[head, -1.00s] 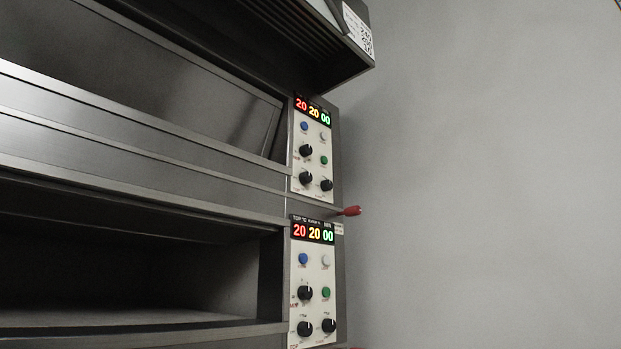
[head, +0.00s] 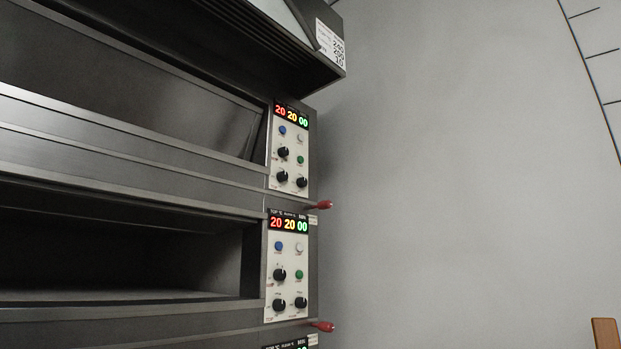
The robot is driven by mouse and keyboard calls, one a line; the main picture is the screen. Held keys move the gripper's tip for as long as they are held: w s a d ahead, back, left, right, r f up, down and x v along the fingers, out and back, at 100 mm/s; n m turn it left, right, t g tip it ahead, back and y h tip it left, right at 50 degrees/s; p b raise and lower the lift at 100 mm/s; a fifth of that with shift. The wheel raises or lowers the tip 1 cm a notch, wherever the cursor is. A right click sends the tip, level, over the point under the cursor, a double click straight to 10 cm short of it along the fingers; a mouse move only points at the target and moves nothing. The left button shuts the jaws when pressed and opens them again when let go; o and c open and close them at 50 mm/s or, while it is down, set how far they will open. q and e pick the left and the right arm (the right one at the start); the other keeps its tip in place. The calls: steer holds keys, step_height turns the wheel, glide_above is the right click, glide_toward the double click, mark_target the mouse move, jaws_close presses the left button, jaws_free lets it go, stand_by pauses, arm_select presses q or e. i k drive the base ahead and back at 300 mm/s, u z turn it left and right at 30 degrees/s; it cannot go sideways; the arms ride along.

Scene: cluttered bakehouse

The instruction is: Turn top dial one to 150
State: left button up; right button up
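The deck oven's upper control panel (head: 288,152) has a display (head: 291,115) reading 20 in red, 20 in yellow and 00 in green. Below it are a blue button, a white button, a green button and black dials, one in the middle (head: 283,152) and two at the bottom (head: 282,176). A second panel (head: 288,270) below has the same layout, and its display (head: 289,224) also reads 20, 20, 00. Its dials include a middle one (head: 280,275) and a lower left one (head: 279,305). The small dial labels are unreadable. Neither gripper is in view.
A dark hood (head: 250,40) with a printed label (head: 331,42) juts out above the upper panel. Red-tipped handles (head: 323,204) stick out at the oven's right side. A third panel (head: 290,346) is cut off below. Plain grey wall (head: 450,180) fills the right.

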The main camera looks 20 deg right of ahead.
mark_target(282, 176)
steer(key=z, duration=0.15)
steer(key=i, duration=1)
steer(key=u, duration=0.3)
